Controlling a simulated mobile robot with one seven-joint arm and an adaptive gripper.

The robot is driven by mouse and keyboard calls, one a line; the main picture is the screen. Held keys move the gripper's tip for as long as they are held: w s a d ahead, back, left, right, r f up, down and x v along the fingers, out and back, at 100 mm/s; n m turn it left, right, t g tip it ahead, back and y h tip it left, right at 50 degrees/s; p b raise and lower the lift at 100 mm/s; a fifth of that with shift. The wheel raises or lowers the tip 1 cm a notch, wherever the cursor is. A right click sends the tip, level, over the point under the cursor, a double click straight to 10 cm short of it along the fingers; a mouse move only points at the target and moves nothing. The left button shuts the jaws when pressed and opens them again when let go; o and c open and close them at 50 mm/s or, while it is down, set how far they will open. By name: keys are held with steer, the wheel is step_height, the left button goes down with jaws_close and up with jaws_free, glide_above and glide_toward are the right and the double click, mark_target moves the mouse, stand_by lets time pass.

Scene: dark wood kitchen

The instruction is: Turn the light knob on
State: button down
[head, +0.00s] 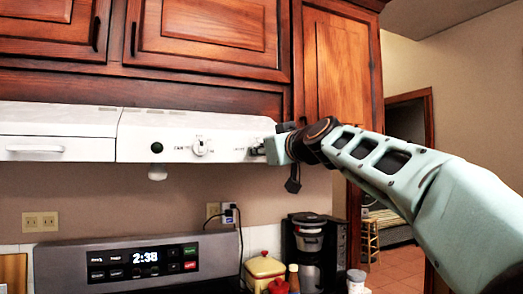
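The white range hood (135,125) runs under the cabinets. More small lettering shows near the right end of the panel, just left of my gripper. My gripper (262,150) is at that right end, close against the panel. It hides whatever knob is there, and I cannot tell whether it touches one. The fingertips are too small and covered to show whether they are open or shut.
Wooden cabinets (205,45) hang directly above the hood. A stove control panel (140,262) with a clock stands below. A coffee maker (308,250), a yellow canister (265,268) and a plugged-in outlet (214,212) are below my gripper. A doorway (415,115) opens at right.

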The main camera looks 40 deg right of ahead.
steer(key=m+p, duration=0.1)
steer(key=m, duration=1)
stand_by(0.3)
steer(key=shift+m, duration=0.3)
steer(key=c, duration=1.6)
jaws_free()
steer(key=shift+s, duration=0.15)
